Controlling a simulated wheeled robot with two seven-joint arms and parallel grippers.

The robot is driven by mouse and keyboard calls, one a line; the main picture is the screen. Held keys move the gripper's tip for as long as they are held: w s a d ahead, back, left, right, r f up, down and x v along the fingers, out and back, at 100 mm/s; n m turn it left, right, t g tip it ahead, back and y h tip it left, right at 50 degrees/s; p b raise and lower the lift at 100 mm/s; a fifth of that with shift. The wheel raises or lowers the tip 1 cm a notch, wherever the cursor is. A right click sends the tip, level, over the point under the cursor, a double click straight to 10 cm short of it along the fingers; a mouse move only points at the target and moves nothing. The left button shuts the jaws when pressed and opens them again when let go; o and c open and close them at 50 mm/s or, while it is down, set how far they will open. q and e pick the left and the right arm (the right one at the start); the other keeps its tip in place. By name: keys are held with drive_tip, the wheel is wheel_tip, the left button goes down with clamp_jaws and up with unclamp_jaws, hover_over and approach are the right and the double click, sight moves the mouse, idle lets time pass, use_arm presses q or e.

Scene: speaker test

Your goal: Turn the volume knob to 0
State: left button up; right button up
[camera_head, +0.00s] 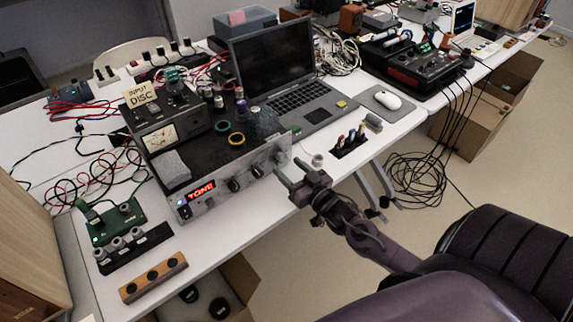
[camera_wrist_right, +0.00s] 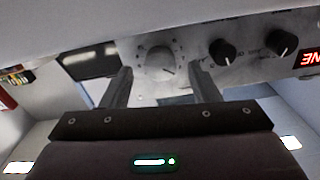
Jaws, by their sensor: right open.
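The amplifier (camera_head: 222,181) stands at the front edge of the white table, with a red lit display reading "TONE" (camera_head: 201,190). A large silver knob (camera_wrist_right: 160,62), which looks like the volume knob, sits on its front panel with a dial of marks around it. A short dark pointer line shows on its face in the right wrist view. In the head view the knob (camera_head: 281,157) is small and partly hidden by my gripper. My right gripper (camera_wrist_right: 161,80) is open, its fingers on either side of the knob; contact cannot be told. My left gripper is out of view.
Two black knobs (camera_head: 234,185) (camera_head: 257,171) sit beside the silver one on the panel. A laptop (camera_head: 290,85) stands behind, and a black holder with small plugs (camera_head: 349,142) lies to the right.

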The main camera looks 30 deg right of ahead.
drive_tip(key=shift+w+a, duration=0.1)
drive_tip(key=shift+w, duration=0.95)
drive_tip(key=c, duration=1)
drive_tip(key=shift+o, duration=0.2)
drive_tip(key=shift+n, duration=0.3)
